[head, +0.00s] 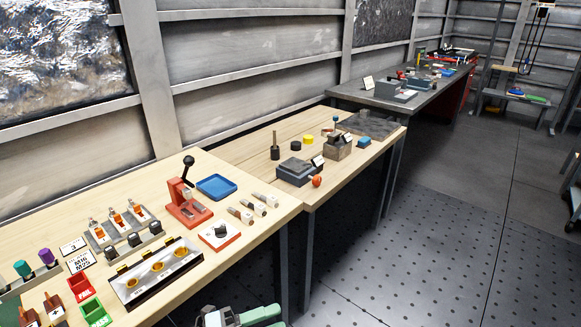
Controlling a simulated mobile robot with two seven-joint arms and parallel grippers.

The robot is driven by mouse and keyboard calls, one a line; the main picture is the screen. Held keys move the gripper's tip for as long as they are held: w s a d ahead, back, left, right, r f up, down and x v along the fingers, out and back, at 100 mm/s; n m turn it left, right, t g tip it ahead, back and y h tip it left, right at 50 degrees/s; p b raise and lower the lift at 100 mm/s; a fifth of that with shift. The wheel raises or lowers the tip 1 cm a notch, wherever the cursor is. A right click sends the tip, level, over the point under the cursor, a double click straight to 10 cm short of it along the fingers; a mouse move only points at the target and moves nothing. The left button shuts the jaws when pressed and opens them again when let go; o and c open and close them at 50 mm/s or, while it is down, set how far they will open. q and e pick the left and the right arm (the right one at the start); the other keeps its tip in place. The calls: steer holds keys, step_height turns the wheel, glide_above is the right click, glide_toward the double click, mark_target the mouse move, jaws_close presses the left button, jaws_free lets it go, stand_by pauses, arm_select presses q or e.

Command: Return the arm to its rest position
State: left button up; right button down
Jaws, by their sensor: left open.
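My left gripper (243,317) shows at the bottom edge of the head view, cut off by the frame. It is grey and pale green, open, with nothing seen in it. It is low in front of the near wooden bench (262,222), apart from the bench top and the things on it. The rest of my left arm is out of the picture. My right gripper is not in view.
The near bench holds a red lever press (186,207), a blue tray (217,187), a fixture with yellow rings (157,270), and red (80,286) and green (96,313) bins. More benches run along the wall. The dark floor (430,240) at right is clear.

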arm_select(q)
steer(key=s+a+f+n+t+y+p, duration=0.1)
steer(key=s+a+f+n+t+y, duration=0.4)
steer(key=n, duration=0.6)
steer(key=s+a+f+n+t+y, duration=0.4)
steer(key=f+n+y, duration=0.3)
steer(key=n, duration=0.4)
steer(key=s+a+f+n+g+y, duration=0.2)
steer(key=s+a+f+n+g, duration=0.1)
steer(key=s, duration=0.4)
steer(key=s+a+f+n+g+y, duration=0.2)
steer(key=s+a+f+n+g, duration=0.1)
steer(key=s+f, duration=0.3)
steer(key=s+a+n, duration=0.1)
steer(key=s, duration=0.1)
steer(key=shift+s+f+g+y+p, duration=0.25)
steer(key=shift+s+g+y+p, duration=0.05)
steer(key=shift+p, duration=0.05)
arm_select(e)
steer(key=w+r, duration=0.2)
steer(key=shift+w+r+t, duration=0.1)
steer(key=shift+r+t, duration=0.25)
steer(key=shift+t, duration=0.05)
